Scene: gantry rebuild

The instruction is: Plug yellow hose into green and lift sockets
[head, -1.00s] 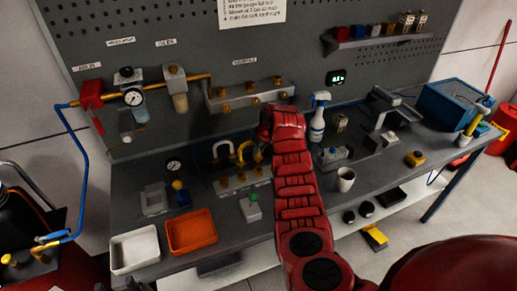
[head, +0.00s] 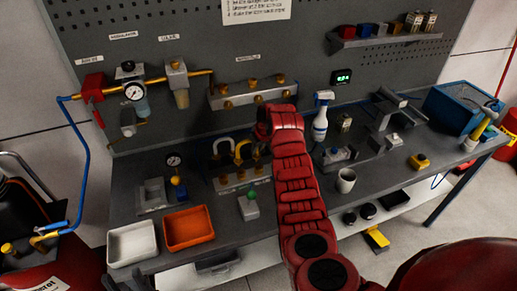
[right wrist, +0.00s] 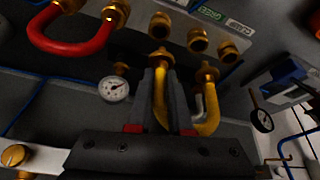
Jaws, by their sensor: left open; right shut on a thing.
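The yellow hose (head: 238,152) is a short U-shaped loop above the brass-fitted block on the bench. My right gripper (head: 262,134) is beside it. In the right wrist view my right gripper (right wrist: 160,98) is shut around one leg of the yellow hose (right wrist: 211,122), just by its brass end fitting. The other end is free of the fingers. Brass sockets (right wrist: 197,40) sit in a grey block close by, with labels reading GREEN and CLAMP. I cannot tell whether the hose ends touch any socket. The wall manifold (head: 250,96) has several brass ports. My left gripper is not in view.
A pale hose loop (head: 222,147) stands left of the yellow one. A red hose (right wrist: 75,45) is fitted at upper left in the wrist view. A green-knobbed block (head: 249,207), orange tray (head: 188,229), white tray (head: 132,243), mug (head: 346,180) and spray bottle (head: 320,122) stand around.

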